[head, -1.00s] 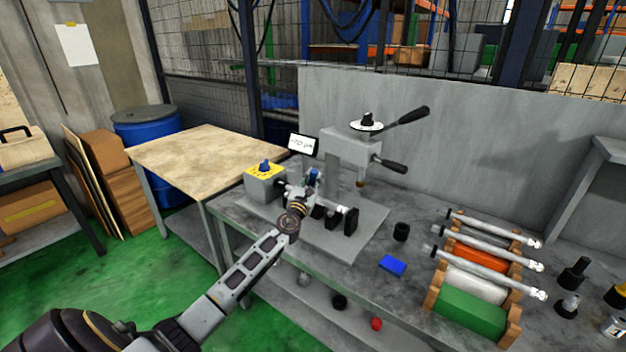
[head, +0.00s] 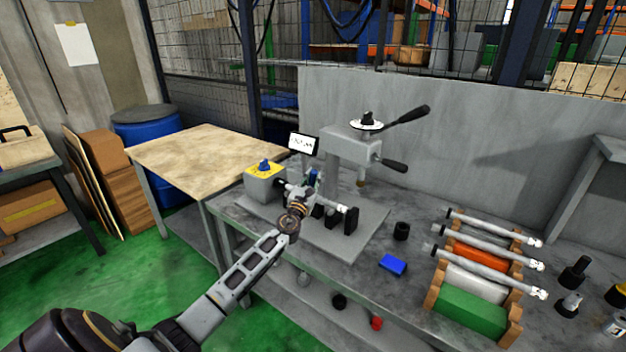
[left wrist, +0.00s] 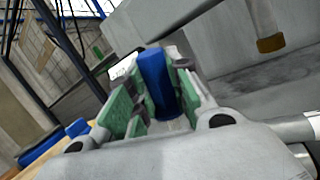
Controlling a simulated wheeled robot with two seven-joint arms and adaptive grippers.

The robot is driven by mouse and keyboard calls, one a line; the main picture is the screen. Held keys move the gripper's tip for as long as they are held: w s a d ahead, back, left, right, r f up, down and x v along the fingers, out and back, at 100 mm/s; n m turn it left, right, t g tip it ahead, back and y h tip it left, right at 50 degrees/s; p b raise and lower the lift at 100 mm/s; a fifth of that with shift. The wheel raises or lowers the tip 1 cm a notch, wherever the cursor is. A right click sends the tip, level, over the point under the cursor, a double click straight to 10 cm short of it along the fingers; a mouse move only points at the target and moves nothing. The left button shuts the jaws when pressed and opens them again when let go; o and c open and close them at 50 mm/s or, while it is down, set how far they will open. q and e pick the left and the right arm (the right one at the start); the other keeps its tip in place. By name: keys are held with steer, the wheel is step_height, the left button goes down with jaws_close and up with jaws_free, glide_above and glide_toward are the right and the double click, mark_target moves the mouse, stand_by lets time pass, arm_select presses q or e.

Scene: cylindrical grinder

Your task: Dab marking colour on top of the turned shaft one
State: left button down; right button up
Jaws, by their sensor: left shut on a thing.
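My left gripper (head: 308,188) is over the small grinder, beside its grey headstock box. It is shut on a blue block-like thing (left wrist: 152,80), held between green-lined fingers in the left wrist view; only a bit of blue shows in the head view. A pale shaft (head: 340,208) shows in the grinder just right of the gripper, partly hidden by it. A pale shaft end also shows at the right edge of the wrist view (left wrist: 290,131). I cannot tell whether the blue thing touches the shaft. My right gripper is not in view.
A rack (head: 432,300) with green, white and orange panels bears 3 pale shafts at the right. A blue block (head: 392,265) and a black cup (head: 401,231) lie before it. A lever-handled column (head: 345,150) rises behind the grinder. Black bottles (head: 575,272) stand far right.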

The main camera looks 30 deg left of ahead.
arm_select(q)
steer(key=shift+f+b, duration=0.4)
steer(key=shift+f, duration=0.1)
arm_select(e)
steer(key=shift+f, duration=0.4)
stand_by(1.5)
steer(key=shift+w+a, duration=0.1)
arm_select(q)
steer(key=shift+r+p, duration=1.3)
steer(key=shift+r, duration=0.1)
steer(key=shift+r+p, duration=2.2)
steer(key=shift+r, duration=0.05)
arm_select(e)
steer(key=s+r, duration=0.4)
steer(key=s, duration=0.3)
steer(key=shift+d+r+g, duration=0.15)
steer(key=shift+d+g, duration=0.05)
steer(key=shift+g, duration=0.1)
